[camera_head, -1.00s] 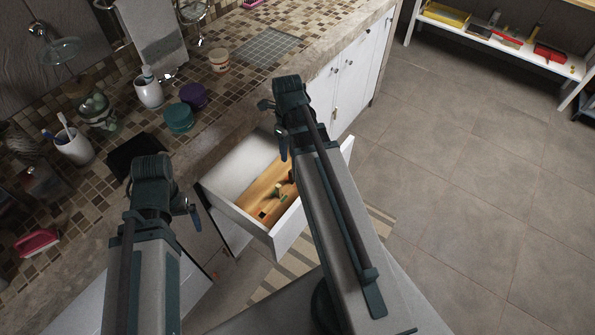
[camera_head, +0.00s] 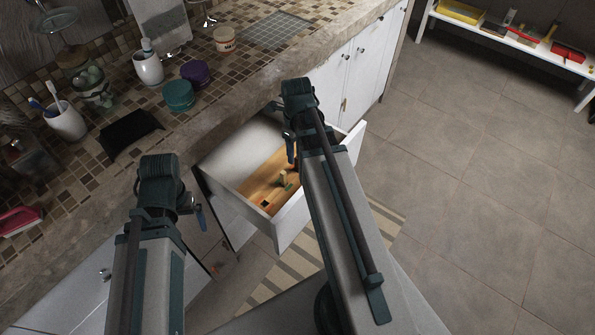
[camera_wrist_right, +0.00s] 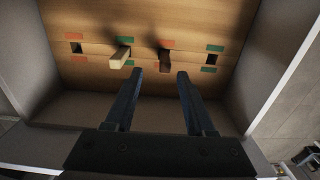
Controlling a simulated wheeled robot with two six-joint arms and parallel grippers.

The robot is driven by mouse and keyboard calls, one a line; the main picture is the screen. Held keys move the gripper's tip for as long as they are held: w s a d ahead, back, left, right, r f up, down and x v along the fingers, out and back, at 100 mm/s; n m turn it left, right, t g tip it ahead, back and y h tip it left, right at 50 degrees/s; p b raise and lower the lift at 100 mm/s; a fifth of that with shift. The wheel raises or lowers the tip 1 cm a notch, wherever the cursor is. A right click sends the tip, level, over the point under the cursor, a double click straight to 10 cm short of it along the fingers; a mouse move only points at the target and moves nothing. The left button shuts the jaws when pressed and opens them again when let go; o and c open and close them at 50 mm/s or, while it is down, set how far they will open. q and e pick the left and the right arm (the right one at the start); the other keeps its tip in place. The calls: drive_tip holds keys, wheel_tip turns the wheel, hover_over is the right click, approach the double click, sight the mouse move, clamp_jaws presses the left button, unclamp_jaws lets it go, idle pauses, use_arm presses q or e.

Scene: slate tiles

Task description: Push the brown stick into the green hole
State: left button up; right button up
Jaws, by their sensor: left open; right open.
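In the right wrist view, a wooden board (camera_wrist_right: 185,16) lies in the open drawer. The brown stick (camera_wrist_right: 165,63) stands up from the board between orange marks. A cream stick (camera_wrist_right: 121,57) stands to its left between green marks. An empty hole between green marks, the green hole (camera_wrist_right: 213,59), is at the right. My right gripper (camera_wrist_right: 160,76) is open and empty, its fingertips apart and just short of the sticks. In the head view, the board (camera_head: 262,186) is partly hidden by my right arm. My left gripper (camera_head: 198,215) is open, left of the drawer, its fingers mostly hidden.
An empty hole (camera_wrist_right: 76,48) between orange marks is at the board's left. White drawer walls (camera_head: 292,218) surround the board closely. The tiled counter (camera_head: 220,85) holds cups, teal and purple jars and a black item (camera_head: 130,133). A low shelf (camera_head: 500,40) stands far right.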

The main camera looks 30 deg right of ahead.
sight(297, 160)
drive_tip(key=f+b, duration=0.5)
drive_tip(key=shift+w+d+f, duration=0.2)
drive_tip(key=shift+w+d, duration=0.1)
drive_tip(key=shift+r, duration=0.1)
clamp_jaws()
